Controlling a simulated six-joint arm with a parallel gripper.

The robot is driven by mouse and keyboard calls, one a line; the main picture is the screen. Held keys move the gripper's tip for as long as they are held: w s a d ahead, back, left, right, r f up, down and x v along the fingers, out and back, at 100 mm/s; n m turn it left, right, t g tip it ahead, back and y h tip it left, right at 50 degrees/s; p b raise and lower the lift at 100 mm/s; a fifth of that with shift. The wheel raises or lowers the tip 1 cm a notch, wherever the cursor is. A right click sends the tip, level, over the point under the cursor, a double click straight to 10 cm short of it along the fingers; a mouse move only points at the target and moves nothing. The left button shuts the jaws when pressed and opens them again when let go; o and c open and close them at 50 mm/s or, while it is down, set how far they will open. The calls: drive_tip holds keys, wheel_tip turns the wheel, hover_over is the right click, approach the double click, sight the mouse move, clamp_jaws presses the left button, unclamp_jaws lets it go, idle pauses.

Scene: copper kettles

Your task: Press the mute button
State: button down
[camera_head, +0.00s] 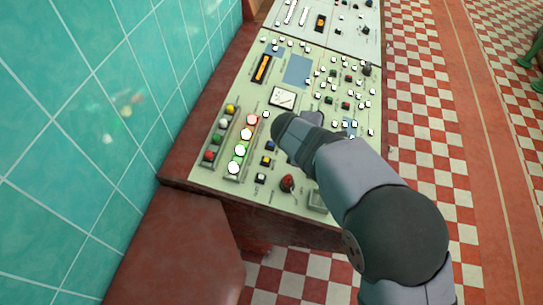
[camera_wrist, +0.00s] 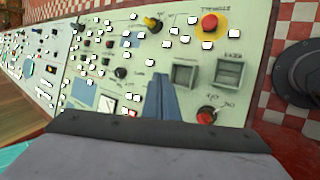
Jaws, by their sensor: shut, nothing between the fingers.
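A pale green control panel (camera_head: 222,185) carries many small buttons and knobs; it also fills much of the wrist view (camera_wrist: 140,62). Its printed labels are too small to read surely, so I cannot tell which button is mute. In the wrist view two grey square buttons (camera_wrist: 184,74) (camera_wrist: 229,73) appear right of my gripper (camera_wrist: 163,78). My gripper's fingers are together and empty, over the panel; contact cannot be told. In the head view my arm hides them.
A red knob (camera_head: 287,183) stands up near the panel's lower edge. A red mushroom button on yellow (camera_wrist: 210,24) is at the wrist view's top. Lit round buttons (camera_head: 240,150) line the panel's left side. A teal tiled wall (camera_head: 80,110) borders it at left.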

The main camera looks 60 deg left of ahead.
drive_tip(key=s+a+n+y+p, duration=0.1)
drive_tip(key=s+a+n, duration=0.3)
drive_tip(key=s+a, duration=0.4)
drive_tip(key=shift+s+a+r+y, duration=0.4)
drive_tip(key=shift+s+y, duration=0.2)
drive_tip(key=shift+s, duration=0.25)
drive_tip(key=shift+d+f, duration=0.1)
drive_tip(key=b, duration=0.4)
hover_over(266, 163)
drive_tip(key=f, duration=0.7)
drive_tip(key=shift+w+d+f, duration=0.1)
drive_tip(key=shift+w+d, duration=0.05)
drive_tip(key=shift+d, duration=0.1)
drive_tip(key=shift+a+f+b, duration=0.15)
drive_tip(key=shift+f+b, duration=0.5)
drive_tip(key=shift+b, duration=0.05)
drive_tip(key=shift+f+b, duration=0.45)
drive_tip(key=shift+b, duration=0.05)
